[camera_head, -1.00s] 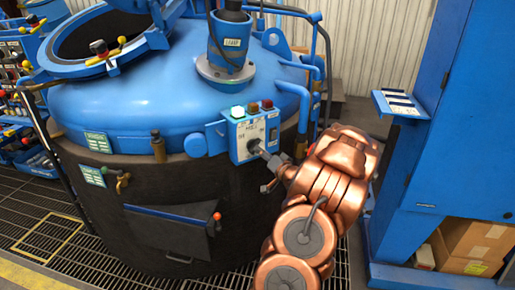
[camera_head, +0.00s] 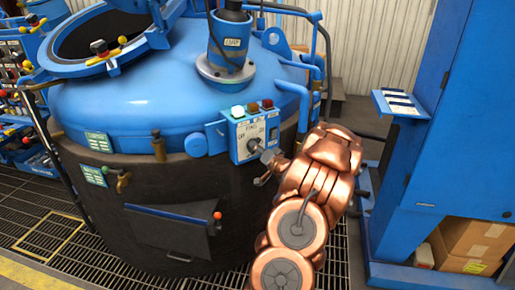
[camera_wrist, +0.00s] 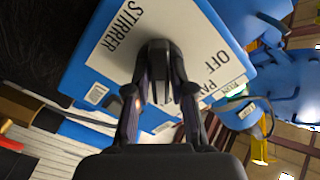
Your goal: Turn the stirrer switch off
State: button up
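The stirrer switch is a black knob (camera_wrist: 159,50) on the white face of a blue control box (camera_head: 236,153). The wrist view shows the words STIRRER and OFF on that face. My gripper (camera_wrist: 162,82) has a dark finger on each side of the knob, and the tips appear to press on it. In the head view my gripper (camera_head: 261,152) reaches the box from the lower right, and the knob is small and partly hidden there. A row of lamps sits on top of the box; the left lamp (camera_head: 238,112) looks pale white.
The box is mounted on the side of a large blue-lidded furnace (camera_head: 140,110). A blue cabinet (camera_head: 455,110) with a small shelf (camera_head: 401,105) stands at right, with cardboard boxes (camera_head: 475,242) below. Floor grating (camera_head: 40,215) is clear at left.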

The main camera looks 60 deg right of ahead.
grip_shut()
jog(key=shift+n+b, duration=0.3)
jog(key=shift+b, duration=0.05)
jog(key=shift+w+a+n+b, duration=0.1)
jog(key=shift+n+b, duration=4)
jog(key=shift+n, duration=0.25)
jog(key=shift+a+n+b, duration=0.1)
jog(key=shift+n+b, duration=4)
jog(key=shift+n, duration=0.25)
jog(key=o, duration=0.5)
grip_release()
